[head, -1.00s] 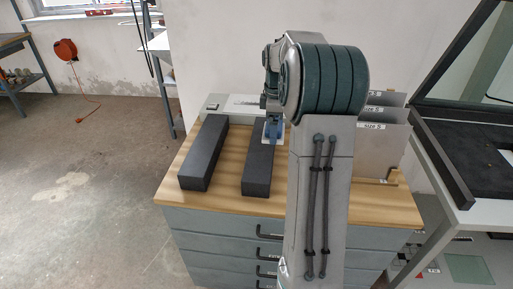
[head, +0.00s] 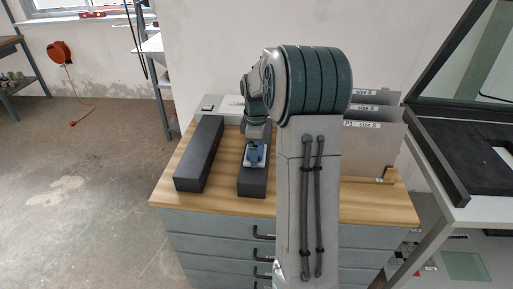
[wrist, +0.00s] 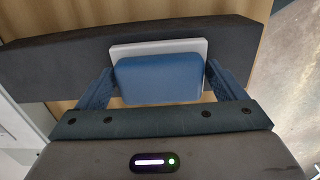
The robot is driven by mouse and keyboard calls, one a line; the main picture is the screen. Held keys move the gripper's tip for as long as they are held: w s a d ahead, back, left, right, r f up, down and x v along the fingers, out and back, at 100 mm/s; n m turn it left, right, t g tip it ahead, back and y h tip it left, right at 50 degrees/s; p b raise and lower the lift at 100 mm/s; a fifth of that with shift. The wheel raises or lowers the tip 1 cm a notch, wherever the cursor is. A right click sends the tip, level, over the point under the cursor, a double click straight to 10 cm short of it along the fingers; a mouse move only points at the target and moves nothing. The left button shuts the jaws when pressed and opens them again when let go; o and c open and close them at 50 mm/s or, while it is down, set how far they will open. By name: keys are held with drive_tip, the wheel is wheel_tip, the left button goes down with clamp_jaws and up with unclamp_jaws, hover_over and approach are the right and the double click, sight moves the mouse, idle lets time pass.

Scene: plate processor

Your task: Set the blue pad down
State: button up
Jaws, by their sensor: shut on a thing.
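The blue pad (wrist: 158,80) has a flat whitish layer (wrist: 198,46) behind it in the wrist view. My gripper (wrist: 162,84) is shut on it, one blue finger at each side. In the head view my gripper (head: 255,154) points down over the right dark block (head: 254,184), with the pad's pale edge (head: 249,164) showing under it. The pad lies over the block's top in this view. I cannot tell whether it touches the block.
A second dark block (head: 200,155) lies parallel on the left of the wooden cabinet top (head: 340,203). Grey upright panels with labels (head: 372,135) stand behind my arm. A dark-framed table (head: 470,160) is at the right. The front right of the top is clear.

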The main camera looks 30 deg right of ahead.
drive_tip(key=o, duration=0.7)
drive_tip(key=shift+f, duration=0.15)
drive_tip(key=shift+o, duration=0.2)
wheel_tip(320, 180, up, 11)
drive_tip(key=p, duration=0.1)
drive_tip(key=s+a+r+m, duration=0.2)
drive_tip(key=s+a, duration=0.2)
drive_tip(key=a, duration=0.2)
drive_tip(key=s+a+f+m+t, duration=0.1)
drive_tip(key=s+a+f+m, duration=0.1)
drive_tip(key=s, duration=0.4)
drive_tip(key=s+a+f+m, duration=0.1)
drive_tip(key=s+a+m, duration=0.3)
drive_tip(key=s, duration=0.3)
drive_tip(key=s+a+f+m+t, duration=0.1)
drive_tip(key=s+a+f+m, duration=0.1)
drive_tip(key=s+a, duration=0.3)
drive_tip(key=shift+s+a+f+m+t, duration=0.35)
drive_tip(key=shift+s+m, duration=0.35)
drive_tip(key=shift+s, duration=0.3)
